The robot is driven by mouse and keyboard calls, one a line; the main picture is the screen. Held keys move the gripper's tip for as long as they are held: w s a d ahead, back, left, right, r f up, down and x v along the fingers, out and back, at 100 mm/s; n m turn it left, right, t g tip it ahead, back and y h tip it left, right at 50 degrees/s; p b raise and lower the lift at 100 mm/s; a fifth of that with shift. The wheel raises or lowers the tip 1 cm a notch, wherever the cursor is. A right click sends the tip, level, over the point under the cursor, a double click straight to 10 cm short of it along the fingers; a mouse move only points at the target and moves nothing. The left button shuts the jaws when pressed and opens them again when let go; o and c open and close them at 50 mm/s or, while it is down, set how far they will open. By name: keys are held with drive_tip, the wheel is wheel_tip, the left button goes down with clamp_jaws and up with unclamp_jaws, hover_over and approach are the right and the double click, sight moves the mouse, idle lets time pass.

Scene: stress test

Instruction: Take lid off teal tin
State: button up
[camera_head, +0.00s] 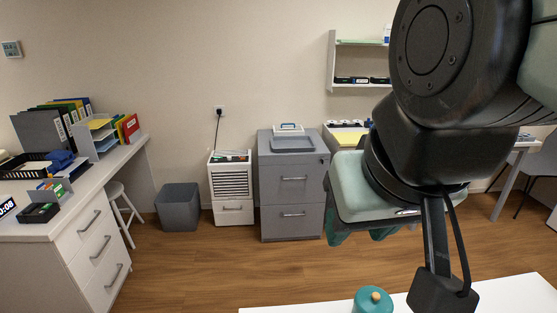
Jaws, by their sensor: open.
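The teal tin (365,307) stands on the white table at the bottom edge of the view, and its lower part is cut off. Its rounded teal top carries a small tan knob (376,296); I cannot make out a seam between lid and body. My gripper (360,238) is above the tin in the picture, apart from it. Its two teal fingers are spread with a gap between them, and nothing shows between them. My dark arm comes in from the upper right and covers much of that side.
The white table (510,294) looks bare beside the tin, with only its far strip in view. Behind it are wooden floor, a grey cabinet (285,210), a white drawer unit (230,185) and a grey bin (178,207). A desk (75,222) with folders stands left.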

idle(0.4)
drive_tip(key=o, duration=1.1)
drive_tip(key=m+g, duration=0.6)
drive_tip(key=m, duration=1.2)
hover_over(376, 295)
wheel_tip(376, 295, down, 31)
drive_tip(key=shift+f, duration=3)
